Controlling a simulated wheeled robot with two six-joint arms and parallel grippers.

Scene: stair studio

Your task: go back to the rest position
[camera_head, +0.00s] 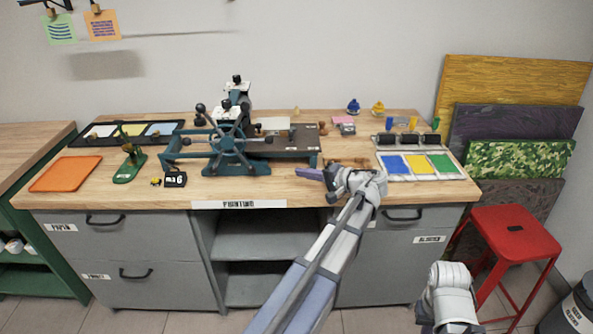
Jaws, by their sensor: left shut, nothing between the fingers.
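My left gripper (321,178) is at the front edge of the wooden workbench (245,190), right of the middle. It points left and is shut, with nothing held. My left arm comes up from the bottom of the view to it and covers part of the bench front. Only a pale piece of my right arm shows at the bottom right; its gripper is out of view.
A teal press (228,150) with a spoked wheel stands left of my left gripper. An orange tray (66,173) lies at the left. A tray of blue, yellow and green inks (463,171) is right of the gripper. A red stool (515,234) stands at the right.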

